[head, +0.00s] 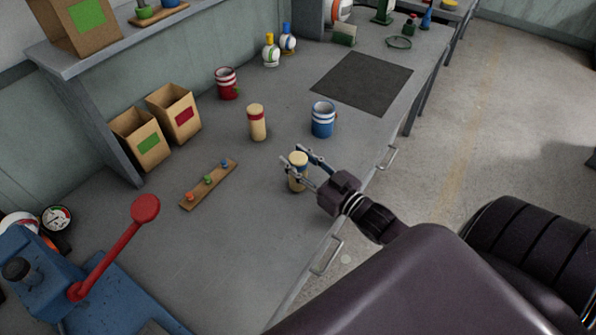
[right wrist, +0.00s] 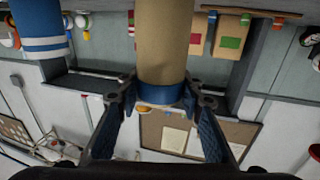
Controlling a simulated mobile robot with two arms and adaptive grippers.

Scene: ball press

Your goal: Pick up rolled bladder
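A tan rolled bladder with a blue band at its top (head: 297,174) stands upright near the front edge of the grey bench. It also shows in the right wrist view (right wrist: 163,45), which is upside down. My right gripper (head: 292,156) reaches in from the right, with one finger on each side of the roll near its banded end. The gap between fingers and roll is too small to tell whether they grip it. My left gripper is not in view.
A blue and white can (head: 322,120) stands just beyond the roll, and a red can (head: 227,84) further back. A wooden strip with coloured pegs (head: 208,185) lies to the left. A blue press with a red lever (head: 112,250) is at lower left. A dark mat (head: 362,82) lies clear.

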